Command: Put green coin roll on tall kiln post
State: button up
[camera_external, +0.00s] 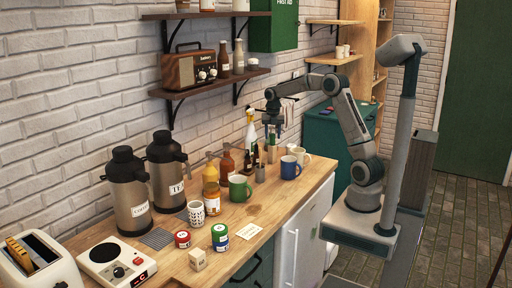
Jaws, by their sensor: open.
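I cannot clearly pick out a coin roll or a kiln post at this size. A small can with a green top and a white and blue label (220,237) stands upright on the wooden counter (268,206), near its front edge. A short grey metal cylinder (260,174) stands farther along, between the green mug (238,189) and the blue mug (289,168). My gripper (272,134) points down above the far part of the counter, behind the grey cylinder in the picture. It is open; its fingers are small and hard to make out. I see nothing held in it.
A red-labelled can (183,239), a cream block (198,260) and a patterned cup (196,214) stand near the green-topped can. Two tall flasks (130,195) stand left. A shelf (215,80) overhangs.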

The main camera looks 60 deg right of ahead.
notch_tip(320, 180, up, 10)
jog(key=shift+f, duration=0.2)
jog(key=s+a+m+t, duration=0.2)
jog(key=s+a+m, duration=0.8)
jog(key=s+m, duration=0.4)
jog(key=s+a+f+m, duration=0.1)
jog(key=s+f+m, duration=0.2)
jog(key=s+m, duration=0.2)
jog(key=s+a+f+m+t, duration=0.1)
jog(key=s+a+f+m, duration=0.1)
jog(key=s+m, duration=0.4)
jog(key=s+f, duration=0.1)
jog(key=s, duration=0.4)
jog(key=shift+a+f, duration=0.2)
jog(key=shift+a, duration=0.1)
